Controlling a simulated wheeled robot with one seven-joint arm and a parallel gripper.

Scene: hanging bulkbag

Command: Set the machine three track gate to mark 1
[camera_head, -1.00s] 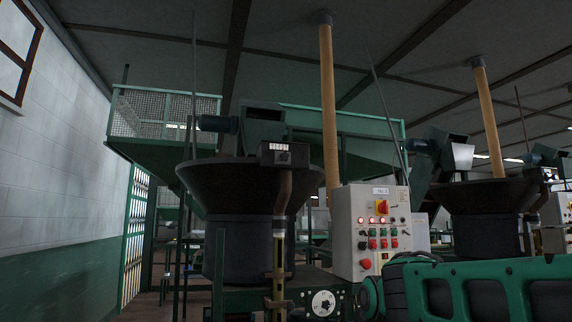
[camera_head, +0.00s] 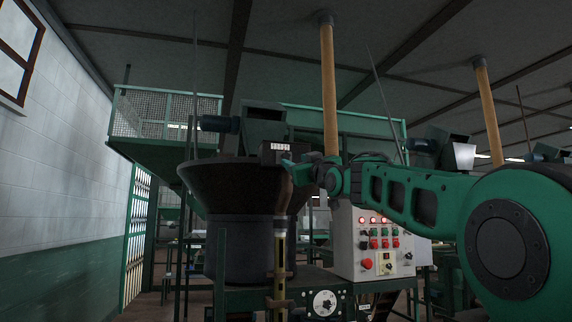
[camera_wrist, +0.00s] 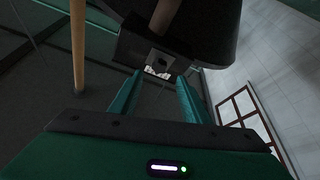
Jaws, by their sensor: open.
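A small dark box (camera_head: 274,151) with a pale marked strip sits at the rim of the dark feeder bowl (camera_head: 235,190), beside the control cabinet (camera_head: 350,255). In the wrist view the box (camera_wrist: 135,50) shows a squarish fitting with a dark centre and a pale strip near its edge. The marks are too small to read. My gripper (camera_head: 288,172) is at the right of the box in the head view and partly covers it. In the wrist view my gripper (camera_wrist: 157,92) has its two green fingers apart and empty, pointing at the box, with no clear contact.
The cabinet carries lit red lamps and several buttons. A white round dial (camera_head: 324,303) is below the bowl. A yellow post (camera_head: 328,95) rises behind. A second bowl machine stands at the right, partly behind my arm. A white wall (camera_head: 60,160) is at the left.

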